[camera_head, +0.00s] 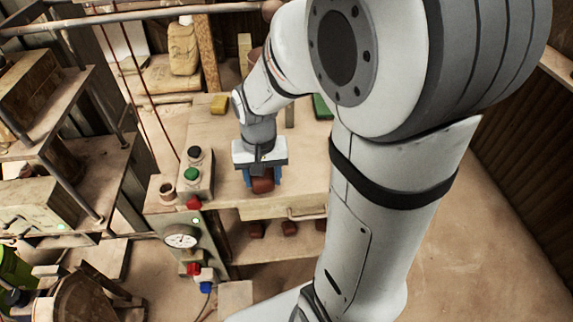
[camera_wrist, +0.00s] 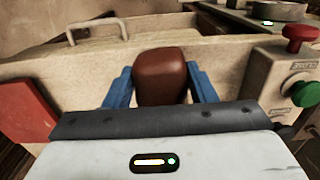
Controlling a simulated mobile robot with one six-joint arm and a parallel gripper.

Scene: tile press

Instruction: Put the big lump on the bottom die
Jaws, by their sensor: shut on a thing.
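My gripper (camera_head: 262,180) is shut on a reddish-brown lump (camera_head: 262,185), near the front part of the wooden bench. In the wrist view the lump (camera_wrist: 161,77) is a rounded block between my blue fingers (camera_wrist: 155,88). Whether it touches the bench top is hard to tell. I cannot make out the bottom die; my arm hides much of the bench's right side.
A control box (camera_head: 194,175) with green and black buttons stands left of my gripper, above a pressure gauge (camera_head: 181,240). A yellow block (camera_head: 219,104) lies farther back on the bench (camera_head: 226,134). More brown lumps (camera_head: 289,228) sit on the shelf below.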

